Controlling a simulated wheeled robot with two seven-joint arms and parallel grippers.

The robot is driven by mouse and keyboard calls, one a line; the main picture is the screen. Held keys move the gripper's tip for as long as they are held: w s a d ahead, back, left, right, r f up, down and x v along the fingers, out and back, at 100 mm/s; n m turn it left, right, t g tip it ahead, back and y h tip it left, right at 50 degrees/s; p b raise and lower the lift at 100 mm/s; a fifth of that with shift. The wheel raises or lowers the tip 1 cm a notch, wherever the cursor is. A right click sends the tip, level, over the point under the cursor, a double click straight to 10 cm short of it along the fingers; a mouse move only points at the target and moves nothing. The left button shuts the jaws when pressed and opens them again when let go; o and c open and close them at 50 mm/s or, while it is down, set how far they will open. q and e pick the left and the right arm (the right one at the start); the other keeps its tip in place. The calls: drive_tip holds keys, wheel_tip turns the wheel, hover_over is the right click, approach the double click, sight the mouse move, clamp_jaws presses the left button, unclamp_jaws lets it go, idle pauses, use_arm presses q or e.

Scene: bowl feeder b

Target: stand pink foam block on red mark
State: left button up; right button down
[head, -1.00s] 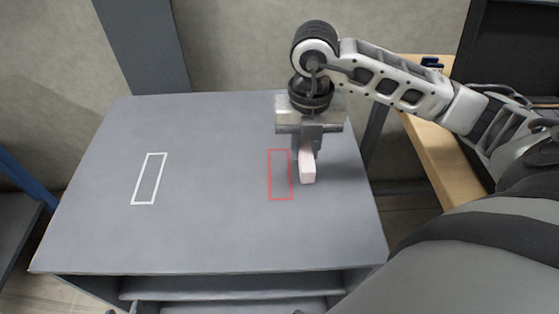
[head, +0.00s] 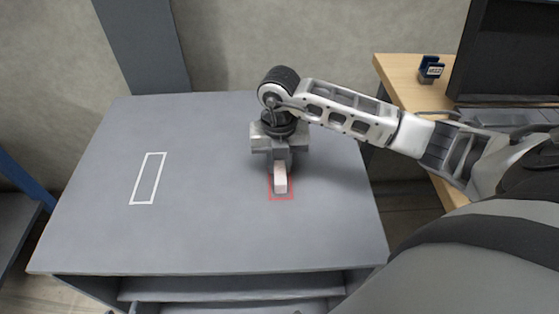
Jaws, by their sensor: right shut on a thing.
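The pink foam block (head: 281,180) is a pale pink bar in the head view, held by my right gripper (head: 279,165). The gripper points down and is shut on the block, hiding its far part. The red mark (head: 282,199) is a thin red outline on the grey table. The block shows within the outline's width, and its near end lies just short of the near red line. The gripper covers the far part of the mark. I cannot tell whether the block touches the table. My left gripper is not in view.
A white outlined rectangle (head: 148,178) lies on the left part of the grey table (head: 210,225). The rest of the tabletop is clear. A wooden desk (head: 400,88) with a small blue item (head: 431,68) stands at the back right.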

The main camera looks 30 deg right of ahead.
sight(279, 162)
drive_tip(key=shift+f, duration=0.1)
drive_tip(key=c, duration=1.6)
unclamp_jaws()
drive_tip(key=shift+f, duration=0.1)
drive_tip(key=shift+c, duration=0.2)
drive_tip(key=o, duration=0.4)
drive_tip(key=shift+r, duration=0.3)
wheel_tip(279, 162, up, 12)
drive_tip(key=shift+p, duration=0.45)
drive_tip(key=shift+f, duration=0.1)
